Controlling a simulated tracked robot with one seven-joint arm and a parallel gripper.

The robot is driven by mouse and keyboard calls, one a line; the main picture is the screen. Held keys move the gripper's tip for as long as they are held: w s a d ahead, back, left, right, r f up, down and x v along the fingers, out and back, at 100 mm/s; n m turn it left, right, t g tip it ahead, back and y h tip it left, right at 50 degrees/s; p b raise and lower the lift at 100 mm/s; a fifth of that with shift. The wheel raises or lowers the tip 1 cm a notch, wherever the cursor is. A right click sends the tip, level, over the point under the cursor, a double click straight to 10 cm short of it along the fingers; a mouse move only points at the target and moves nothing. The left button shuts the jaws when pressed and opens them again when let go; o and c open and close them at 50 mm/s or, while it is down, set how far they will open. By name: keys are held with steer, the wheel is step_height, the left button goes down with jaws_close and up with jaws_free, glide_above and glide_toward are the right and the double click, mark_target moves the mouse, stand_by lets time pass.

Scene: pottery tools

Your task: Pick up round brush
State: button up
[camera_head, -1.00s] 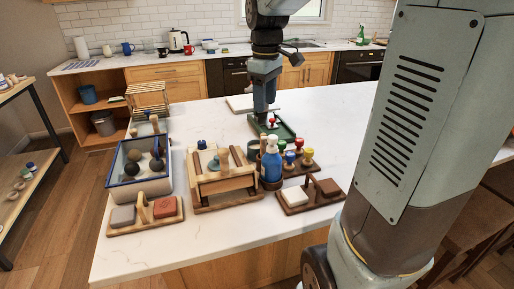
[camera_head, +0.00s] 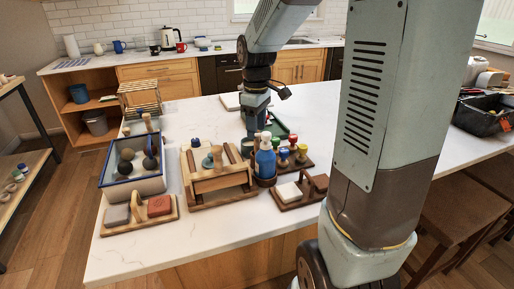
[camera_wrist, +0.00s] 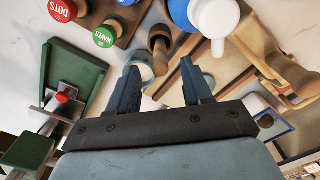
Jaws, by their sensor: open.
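A wooden-handled piece (camera_wrist: 158,45), likely the round brush, shows in the wrist view just beyond and between my fingertips. A pale round rim (camera_wrist: 147,74) lies beside its lower end; I cannot tell whether it is a cup or part of the brush. In the head view a pale round piece (camera_head: 246,149) shows just under my gripper (camera_head: 249,134), behind the blue bottle (camera_head: 265,158). My gripper also shows in the wrist view (camera_wrist: 163,78), with fingers apart and nothing held. Bottle and wrist hide much of this spot.
A wooden caddy (camera_head: 218,183) stands left of the bottle. Coloured stamps (camera_head: 284,158) on a wooden rack stand right of it. A green tray (camera_wrist: 72,72) lies close by. A blue-rimmed bin (camera_head: 135,187) stands left.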

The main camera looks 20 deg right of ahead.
steer(key=shift+s+f, duration=0.1)
steer(key=shift+f, duration=2.2)
steer(key=shift+c, duration=0.3)
steer(key=c, duration=0.9)
steer(key=shift+o, duration=0.2)
steer(key=shift+r, duration=0.15)
step_height(320, 180, up, 17)
